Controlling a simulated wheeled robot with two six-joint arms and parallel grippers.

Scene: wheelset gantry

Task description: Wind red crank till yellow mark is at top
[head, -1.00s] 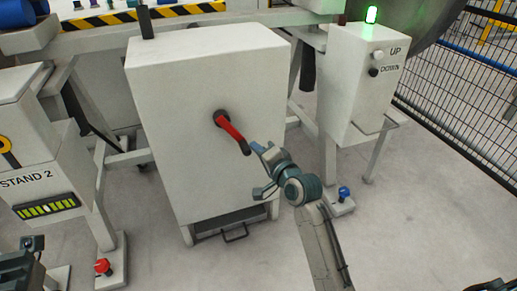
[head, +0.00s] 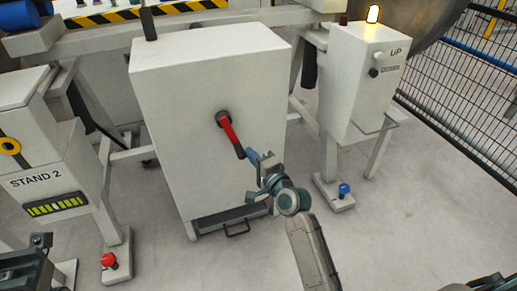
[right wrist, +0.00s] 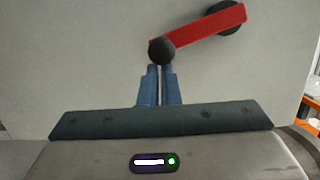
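The red crank (head: 229,133) is on the front of a white cabinet (head: 185,75). It slants down and right from its black hub to a dark handle. My right gripper (head: 256,160) is at the handle end. In the right wrist view, its blue fingers (right wrist: 158,88) are nearly together, with a thin gap, just below the round black knob (right wrist: 162,51). They do not visibly enclose it; contact is unclear. A yellow ring (head: 9,146) shows on the stand at left; I cannot tell whether it is the mark. My left gripper's fingers are not clear at lower left.
The UP/DOWN box (head: 362,85) stands at right under a lit amber lamp (head: 373,14). STAND 2 has a green-barred display (head: 57,205). Red (head: 108,260) and blue (head: 344,189) knobs are on low feet.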

